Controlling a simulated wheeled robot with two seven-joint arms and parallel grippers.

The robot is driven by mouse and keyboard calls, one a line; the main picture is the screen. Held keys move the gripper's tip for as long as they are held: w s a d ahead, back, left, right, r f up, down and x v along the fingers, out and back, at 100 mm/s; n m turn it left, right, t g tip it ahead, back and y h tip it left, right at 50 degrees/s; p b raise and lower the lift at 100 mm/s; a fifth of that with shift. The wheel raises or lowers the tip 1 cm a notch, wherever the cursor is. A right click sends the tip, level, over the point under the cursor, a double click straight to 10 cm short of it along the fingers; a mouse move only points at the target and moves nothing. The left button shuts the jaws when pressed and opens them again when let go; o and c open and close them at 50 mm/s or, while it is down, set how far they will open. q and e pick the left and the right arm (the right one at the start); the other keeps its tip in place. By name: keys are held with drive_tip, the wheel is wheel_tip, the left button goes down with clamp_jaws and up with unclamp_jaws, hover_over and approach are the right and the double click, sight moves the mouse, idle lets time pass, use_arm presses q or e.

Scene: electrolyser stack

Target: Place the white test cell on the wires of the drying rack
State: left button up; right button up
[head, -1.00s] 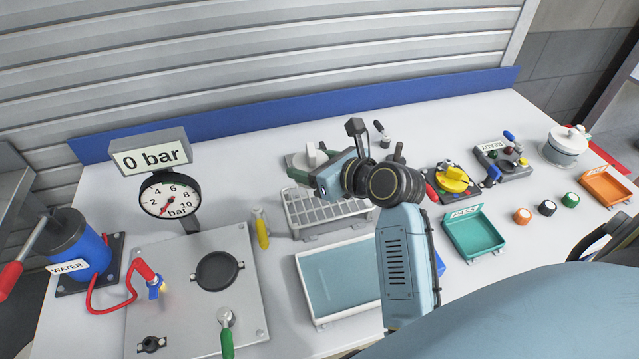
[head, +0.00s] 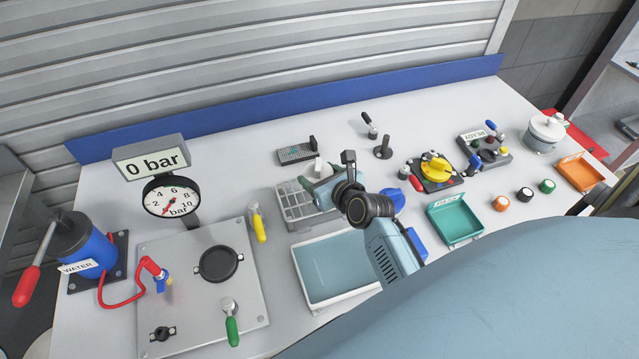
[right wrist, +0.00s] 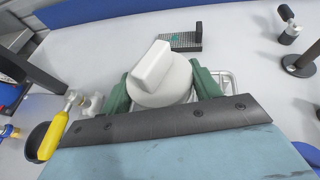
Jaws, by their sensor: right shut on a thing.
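The white test cell (right wrist: 160,75) is a round disc with a raised bar, held between the green fingers of my right gripper (right wrist: 162,90). In the head view, my right gripper (head: 318,182) is over the right part of the drying rack (head: 287,212). A little of the white cell (head: 319,166) shows there between the fingers. Some rack wires (right wrist: 230,80) show beside the right finger in the right wrist view. The cell's underside is hidden, so I cannot tell whether it touches the wires. My left gripper is not in view.
A blue-grey tray (head: 336,272) lies in front of the rack. A dark ribbed block (head: 296,153) lies behind it. A yellow-handled tool (head: 259,228) is to its left. A dark post (head: 383,149) and a teal tray (head: 455,220) stand to the right.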

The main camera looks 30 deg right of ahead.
drive_tip(key=shift+f, duration=1.3)
drive_tip(key=shift+f, duration=0.15)
drive_tip(key=o, duration=1.2)
drive_tip(key=shift+o, duration=0.2)
drive_tip(key=shift+s, duration=0.25)
drive_tip(key=v, duration=1.1)
drive_tip(key=shift+s+r, duration=0.25)
drive_tip(key=shift+r, duration=0.15)
